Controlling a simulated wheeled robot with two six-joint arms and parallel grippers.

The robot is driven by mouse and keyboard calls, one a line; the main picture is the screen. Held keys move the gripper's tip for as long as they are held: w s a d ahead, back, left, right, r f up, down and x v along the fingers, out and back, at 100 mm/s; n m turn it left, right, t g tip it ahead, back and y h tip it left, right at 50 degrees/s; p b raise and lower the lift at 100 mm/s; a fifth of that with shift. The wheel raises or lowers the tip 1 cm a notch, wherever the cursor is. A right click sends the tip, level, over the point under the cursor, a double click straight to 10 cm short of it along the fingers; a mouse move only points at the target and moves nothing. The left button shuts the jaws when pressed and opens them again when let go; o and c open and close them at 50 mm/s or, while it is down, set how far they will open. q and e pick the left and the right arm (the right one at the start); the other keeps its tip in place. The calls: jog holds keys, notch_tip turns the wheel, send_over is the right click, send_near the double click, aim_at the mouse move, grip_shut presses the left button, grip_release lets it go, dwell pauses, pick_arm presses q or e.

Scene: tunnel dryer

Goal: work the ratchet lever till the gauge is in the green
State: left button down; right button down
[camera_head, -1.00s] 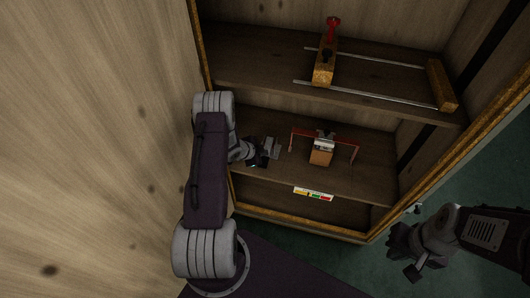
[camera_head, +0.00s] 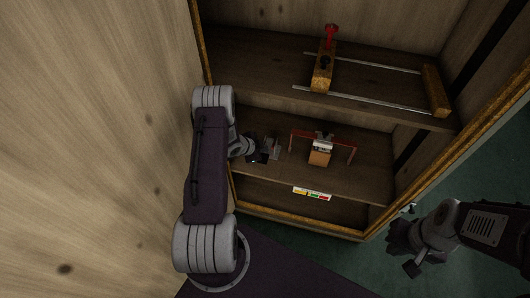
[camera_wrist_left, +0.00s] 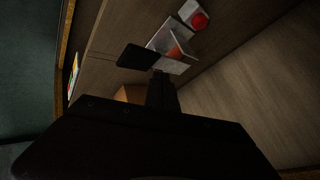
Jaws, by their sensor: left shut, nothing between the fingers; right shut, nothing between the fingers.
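The gauge (camera_head: 312,193) is a strip with yellow, green and red parts on the front edge of the cabinet's middle shelf; a pointer is too small to tell. Above it an orange block (camera_head: 319,158) with a pale metal top stands on that shelf, a thin red frame (camera_head: 335,136) spreading to both sides. On the upper shelf a red lever (camera_head: 331,34) rises from a wooden block (camera_head: 323,77) on two rods. I cannot tell which is the ratchet lever. My left gripper (camera_head: 268,151) is shut and empty, left of the orange block. My right gripper (camera_head: 402,254) is shut and empty outside the cabinet.
The cabinet's left frame edge (camera_head: 204,45) is close to my left arm. The middle shelf (camera_head: 372,172) has clear room right of the red frame. A second wooden block (camera_head: 435,90) ends the rods. The left wrist view shows a red knob (camera_wrist_left: 199,21) on a pale plate.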

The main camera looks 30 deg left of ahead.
aim_at(264, 154)
pick_arm(q)
jog(key=r+p, duration=0.4)
jog(key=r, duration=0.1)
jog(key=shift+w+r, duration=0.1)
jog(key=shift+w, duration=0.2)
dwell(0.8)
